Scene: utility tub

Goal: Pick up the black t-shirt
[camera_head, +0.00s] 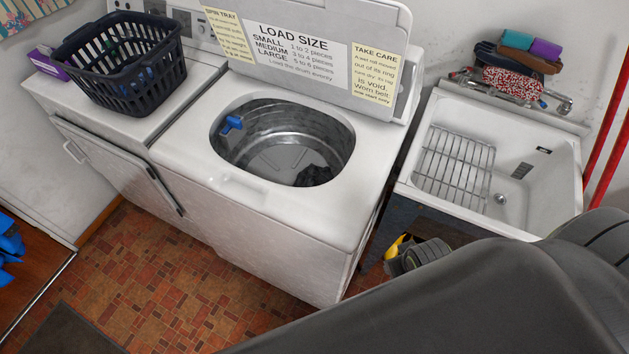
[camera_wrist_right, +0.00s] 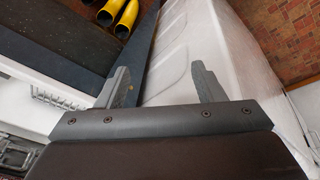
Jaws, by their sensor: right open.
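A crumpled black cloth, which looks like the black t-shirt (camera_head: 313,176), lies at the bottom right of the metal drum of the open washing machine (camera_head: 240,185). Part of it is hidden by the front right of the drum opening. My right gripper (camera_wrist_right: 160,84) shows in the right wrist view, open, with nothing between its fingers. It is beside the white side of a machine, apart from the t-shirt. In the head view my dark arm covers the lower right and the right gripper's fingers are hidden. My left gripper is in neither view.
The raised lid (camera_head: 300,45) stands behind the drum. A blue piece (camera_head: 231,123) sits at the drum's rim. A dark basket (camera_head: 120,65) stands on the left machine. A white sink (camera_head: 545,190) with a wire rack is at right. Yellow boots (camera_wrist_right: 118,15) lie below it.

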